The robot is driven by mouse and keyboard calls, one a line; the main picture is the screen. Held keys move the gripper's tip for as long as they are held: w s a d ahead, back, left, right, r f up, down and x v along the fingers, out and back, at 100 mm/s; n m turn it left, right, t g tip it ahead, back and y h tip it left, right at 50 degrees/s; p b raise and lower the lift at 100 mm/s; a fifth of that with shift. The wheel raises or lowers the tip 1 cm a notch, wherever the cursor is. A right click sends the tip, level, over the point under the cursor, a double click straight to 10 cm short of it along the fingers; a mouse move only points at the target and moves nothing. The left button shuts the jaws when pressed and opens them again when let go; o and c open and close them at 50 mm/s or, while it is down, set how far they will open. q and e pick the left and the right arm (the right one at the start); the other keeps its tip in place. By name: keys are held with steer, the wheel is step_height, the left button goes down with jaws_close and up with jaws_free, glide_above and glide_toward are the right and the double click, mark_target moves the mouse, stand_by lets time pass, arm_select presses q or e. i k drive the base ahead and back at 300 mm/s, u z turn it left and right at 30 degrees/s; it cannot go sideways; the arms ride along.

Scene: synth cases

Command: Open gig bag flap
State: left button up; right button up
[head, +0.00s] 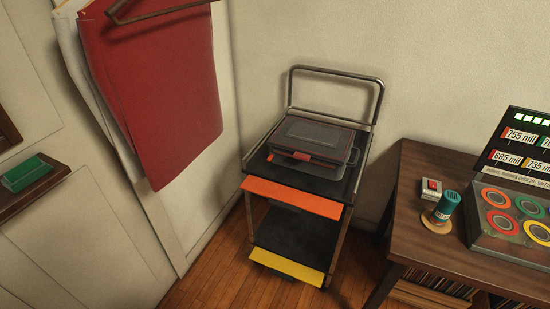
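A dark grey gig bag (313,138) lies on the top shelf of a metal trolley (352,182) in the head view. Its upper side lies flat and looks closed. A red tab (322,158) shows at its front edge, beside a dark handle-like strip along the front. Neither of my grippers shows in this view, and nothing of mine touches the bag.
An orange strip (292,199) and a yellow strip (287,267) front the trolley's shelves. A wooden table (409,214) stands close on the right with a teal-topped object (446,206) and a case of coloured rings (485,244). Red cloth (160,95) hangs at left.

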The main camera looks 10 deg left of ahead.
mark_target(308, 139)
steer(key=u, duration=0.05)
steer(key=i, duration=0.4)
steer(key=z, duration=1.2)
